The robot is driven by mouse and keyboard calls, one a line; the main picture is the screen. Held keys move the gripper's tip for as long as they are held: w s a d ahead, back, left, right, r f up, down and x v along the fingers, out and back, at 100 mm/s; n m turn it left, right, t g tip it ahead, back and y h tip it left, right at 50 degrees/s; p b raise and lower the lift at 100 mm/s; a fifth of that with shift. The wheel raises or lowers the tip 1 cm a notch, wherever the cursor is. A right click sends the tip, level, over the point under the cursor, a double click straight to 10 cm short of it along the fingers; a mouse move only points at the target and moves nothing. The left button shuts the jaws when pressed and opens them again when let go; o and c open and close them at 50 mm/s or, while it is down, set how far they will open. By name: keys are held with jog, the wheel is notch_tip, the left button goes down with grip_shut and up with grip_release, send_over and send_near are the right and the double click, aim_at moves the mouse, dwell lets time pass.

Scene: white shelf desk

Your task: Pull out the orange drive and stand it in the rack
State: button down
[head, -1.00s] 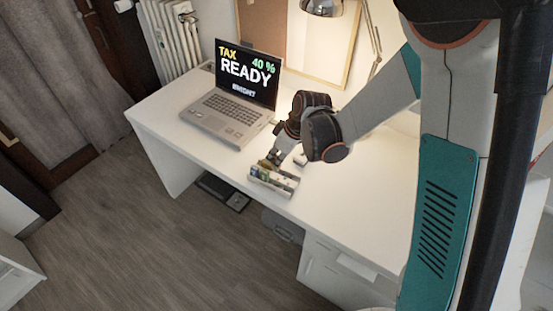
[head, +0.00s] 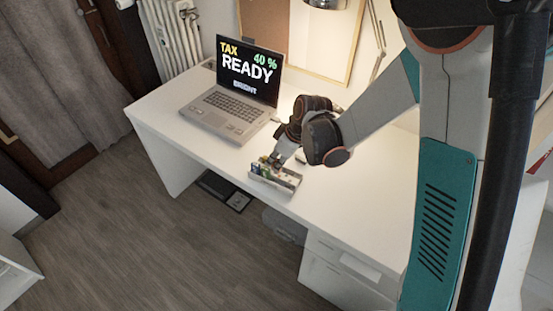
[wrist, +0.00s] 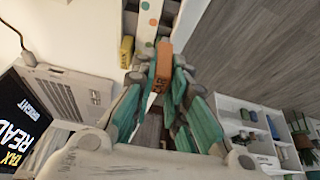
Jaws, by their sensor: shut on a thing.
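The orange drive (wrist: 163,62) is between the fingertips of my gripper (wrist: 160,84) in the wrist view. The fingers are shut on it. Its far end overlaps the rack in the picture; I cannot tell whether it touches the rack floor. The white rack (wrist: 146,28) has coloured dots and lies just beyond the fingertips. In the head view the rack (head: 287,183) sits at the desk's front edge, with my gripper (head: 276,160) right above it. A yellow drive (wrist: 127,50) stands at the rack's left side in the wrist view.
An open laptop (head: 225,115) showing "TAX 40 % READY" stands on the white desk (head: 340,200), left of the rack. A lamp (head: 325,3) hangs at the back. The desk's front edge is close to the rack. The desk to the rack's right is largely clear.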

jog(key=shift+f+b, duration=0.9)
jog(key=shift+f, duration=0.45)
jog(key=shift+f+b, duration=1.1)
jog(key=shift+b, duration=0.2)
dwell(1.0)
jog(key=shift+r, duration=0.2)
jog(key=shift+r+p, duration=0.55)
jog(key=shift+r, duration=0.1)
jog(key=shift+f+b, duration=0.75)
jog(key=shift+b, duration=0.1)
dwell(1.8)
jog(key=c, duration=1.5)
grip_release()
